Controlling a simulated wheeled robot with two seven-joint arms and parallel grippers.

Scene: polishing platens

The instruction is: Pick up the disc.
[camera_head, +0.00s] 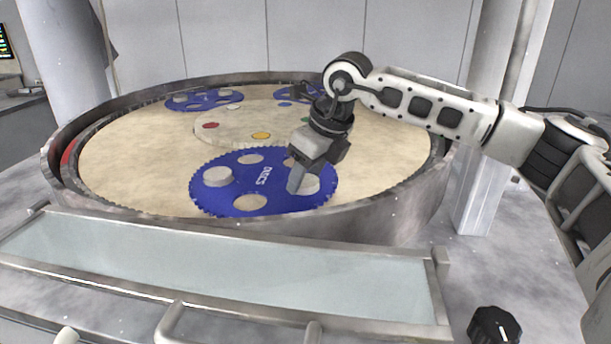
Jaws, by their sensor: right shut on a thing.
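A blue toothed carrier (237,192) lies on the beige platen in the front middle. A grey-white disc (310,184) sits at its right hole, and my right gripper (298,183) reaches down onto it, shut on it. The gripper body hides part of the disc. Other holes in this carrier show bare beige platen. My left gripper is not in the view.
A raised metal rim (400,212) surrounds the platen (130,150). Two more blue carriers (205,99) (298,93) lie at the back. A round centre plate (235,124) has coloured dots. A glass-like panel (220,265) and a black knob (494,325) are in front.

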